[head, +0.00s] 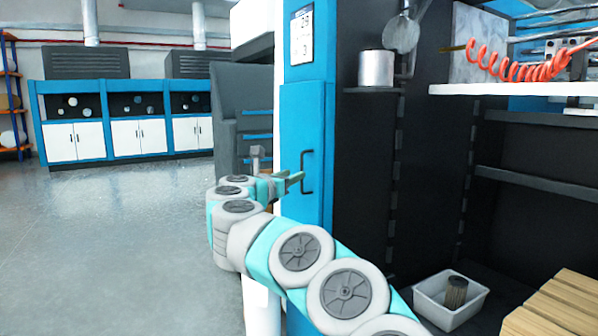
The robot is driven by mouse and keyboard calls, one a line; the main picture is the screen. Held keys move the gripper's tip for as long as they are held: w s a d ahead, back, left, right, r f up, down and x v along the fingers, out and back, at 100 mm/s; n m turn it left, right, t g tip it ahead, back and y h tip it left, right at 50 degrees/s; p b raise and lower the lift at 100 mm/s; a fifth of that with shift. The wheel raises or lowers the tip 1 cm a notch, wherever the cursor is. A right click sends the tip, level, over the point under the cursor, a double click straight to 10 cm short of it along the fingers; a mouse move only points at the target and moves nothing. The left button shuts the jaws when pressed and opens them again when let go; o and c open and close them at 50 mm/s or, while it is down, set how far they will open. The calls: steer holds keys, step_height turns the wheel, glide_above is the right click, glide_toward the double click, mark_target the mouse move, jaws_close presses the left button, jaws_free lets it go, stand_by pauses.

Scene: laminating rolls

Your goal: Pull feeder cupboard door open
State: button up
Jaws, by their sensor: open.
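The feeder cupboard door (304,135) is a tall, narrow blue panel in the middle of the head view. It looks shut, flush with the blue frame around it. A black bar handle (307,172) stands upright on its right side. My gripper (296,181) is open, with its greenish fingers pointing right toward the handle at about its mid-height. The fingertips are very close to the handle; whether they touch or straddle it I cannot tell. My arm hides the lower part of the door.
A metal cup (376,68) stands on a small shelf right of the door. A white bin (451,301) with a dark cylinder and a wooden pallet (556,305) lie at lower right. Blue cabinets with white doors (127,135) line the back wall. The grey floor (110,240) at left is clear.

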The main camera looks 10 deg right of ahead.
steer(key=shift+p+x, duration=0.5)
steer(key=shift+x, duration=1.95)
jaws_close()
